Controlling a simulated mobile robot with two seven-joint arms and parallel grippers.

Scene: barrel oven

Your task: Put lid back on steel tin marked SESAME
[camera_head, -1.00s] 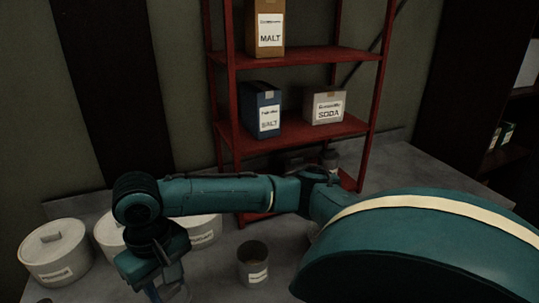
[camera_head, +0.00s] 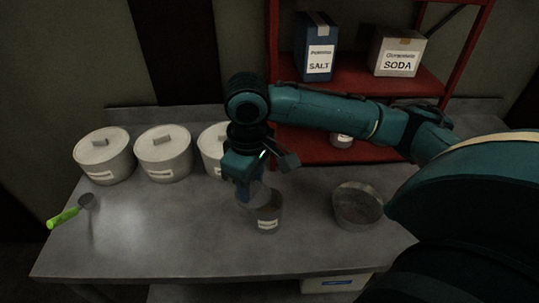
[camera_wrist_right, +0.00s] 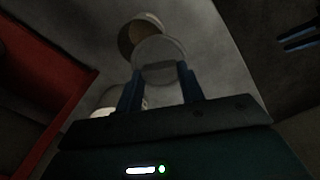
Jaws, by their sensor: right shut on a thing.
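My right gripper (camera_head: 246,190) points down over the table and is shut on a round grey lid (camera_head: 252,196). The lid is at the upper left of an open steel tin (camera_head: 267,216), whose label is too small to read. In the right wrist view the lid (camera_wrist_right: 160,62) sits between the blue fingers of my right gripper (camera_wrist_right: 162,84). It overlaps the tin (camera_wrist_right: 141,36) in the picture, covering part of its mouth, and brown contents show beside it. The lid looks off-centre; I cannot tell whether it touches the rim. Dark prongs at the upper right edge may be my left gripper (camera_wrist_right: 300,38).
Several pale lidded canisters (camera_head: 163,152) stand along the back left. A wide open metal pan (camera_head: 358,205) stands right of the tin. A green-handled scoop (camera_head: 66,216) lies at the left. The red shelf (camera_head: 346,88) rises behind. The table front is clear.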

